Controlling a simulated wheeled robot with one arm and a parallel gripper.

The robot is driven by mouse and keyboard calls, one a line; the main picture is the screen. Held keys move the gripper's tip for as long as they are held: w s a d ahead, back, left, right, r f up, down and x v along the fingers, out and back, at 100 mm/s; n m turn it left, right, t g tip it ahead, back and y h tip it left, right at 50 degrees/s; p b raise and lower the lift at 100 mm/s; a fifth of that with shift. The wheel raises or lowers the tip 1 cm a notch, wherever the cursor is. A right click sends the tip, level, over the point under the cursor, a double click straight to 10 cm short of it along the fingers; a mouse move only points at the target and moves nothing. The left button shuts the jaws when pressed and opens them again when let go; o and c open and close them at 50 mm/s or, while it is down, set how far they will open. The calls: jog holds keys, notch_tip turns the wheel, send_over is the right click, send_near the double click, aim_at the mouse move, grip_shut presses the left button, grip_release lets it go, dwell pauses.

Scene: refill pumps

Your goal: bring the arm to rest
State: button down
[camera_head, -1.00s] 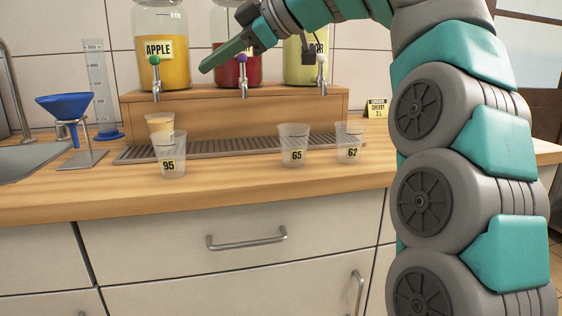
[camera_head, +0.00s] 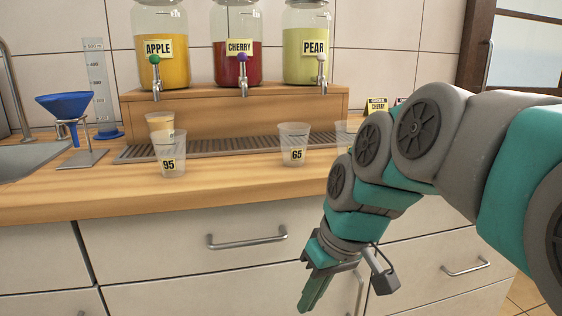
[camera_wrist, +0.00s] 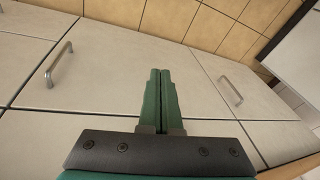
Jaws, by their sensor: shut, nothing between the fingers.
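My gripper (camera_head: 313,290) hangs low in front of the cabinet drawers in the head view, fingers pointing down and slightly left. Its green fingers lie side by side, shut and empty, in the wrist view (camera_wrist: 160,90). It is apart from the counter and below its front edge. My arm comes in from the right and bends down in front of the counter's right part. It partly hides a cup (camera_head: 343,133) at the right of the drip tray.
Jars of apple (camera_head: 165,65), cherry (camera_head: 228,75) and pear (camera_head: 305,65) stand on a wooden riser (camera_head: 200,113). Cups marked 95 (camera_head: 172,155) and 65 (camera_head: 294,145) stand on the counter (camera_head: 100,195). A blue funnel (camera_head: 65,104) is at left. Drawer handles (camera_head: 247,240) stick out near my gripper.

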jog(key=s+d+f+m+g+h, duration=0.1)
jog(key=s+d+f+m, duration=0.1)
jog(key=s+d+f, duration=0.3)
jog(key=s+d+f+m+g+h, duration=0.2)
jog(key=s+d+f, duration=0.3)
jog(key=s+f, duration=0.4)
jog(key=s+m, duration=0.1)
jog(key=s, duration=0.2)
jog(key=shift+d+m, duration=0.2)
jog(key=shift+m, duration=0.1)
